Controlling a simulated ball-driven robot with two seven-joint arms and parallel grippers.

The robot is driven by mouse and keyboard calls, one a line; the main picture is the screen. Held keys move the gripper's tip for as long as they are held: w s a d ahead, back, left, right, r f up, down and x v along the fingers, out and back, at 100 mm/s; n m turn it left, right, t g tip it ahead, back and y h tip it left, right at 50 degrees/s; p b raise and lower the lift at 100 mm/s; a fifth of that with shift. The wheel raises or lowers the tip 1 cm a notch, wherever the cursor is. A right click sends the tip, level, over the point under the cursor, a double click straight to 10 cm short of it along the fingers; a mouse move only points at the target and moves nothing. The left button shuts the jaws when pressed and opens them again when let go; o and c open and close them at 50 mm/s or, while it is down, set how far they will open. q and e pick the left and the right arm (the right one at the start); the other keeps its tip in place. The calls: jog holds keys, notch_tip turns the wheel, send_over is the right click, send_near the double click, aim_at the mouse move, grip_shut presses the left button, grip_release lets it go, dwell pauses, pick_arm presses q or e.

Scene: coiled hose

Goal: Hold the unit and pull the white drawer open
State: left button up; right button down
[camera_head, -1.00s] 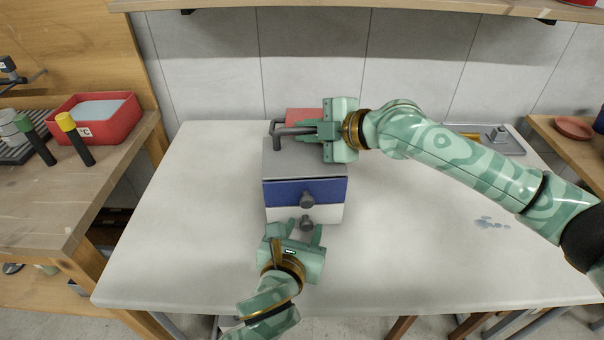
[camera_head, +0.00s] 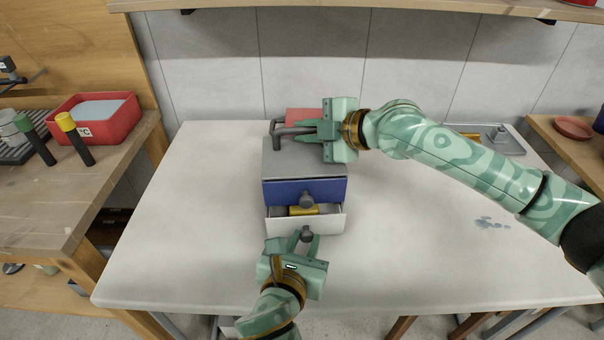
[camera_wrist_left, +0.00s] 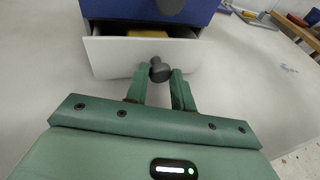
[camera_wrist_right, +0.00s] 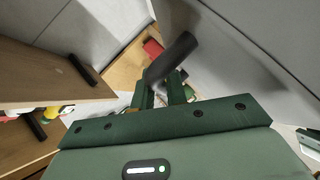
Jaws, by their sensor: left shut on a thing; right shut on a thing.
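The unit (camera_head: 290,155) is a grey box on the white table, with a blue upper drawer (camera_head: 283,192) and a white lower drawer (camera_head: 328,225). The white drawer stands partly out, with a yellow object (camera_head: 303,211) inside. My left gripper (camera_head: 305,242) is shut on the white drawer's dark knob, which also shows between its fingers in the left wrist view (camera_wrist_left: 160,70). My right gripper (camera_head: 310,131) is shut on the dark handle (camera_head: 280,130) on top of the unit. The handle also shows in the right wrist view (camera_wrist_right: 174,57). The blue drawer is shut.
A red object (camera_head: 305,114) lies behind the unit. A grey tray (camera_head: 492,138) stands at the table's back right. A red bin (camera_head: 93,115) sits on the left bench. The white table (camera_head: 180,230) is clear left of the unit and in front.

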pick_arm(q)
jog(key=shift+s+d, duration=0.15)
jog(key=shift+s, duration=2.8)
pick_arm(e)
jog(key=shift+f, duration=0.15)
pick_arm(q)
jog(key=o, duration=0.8)
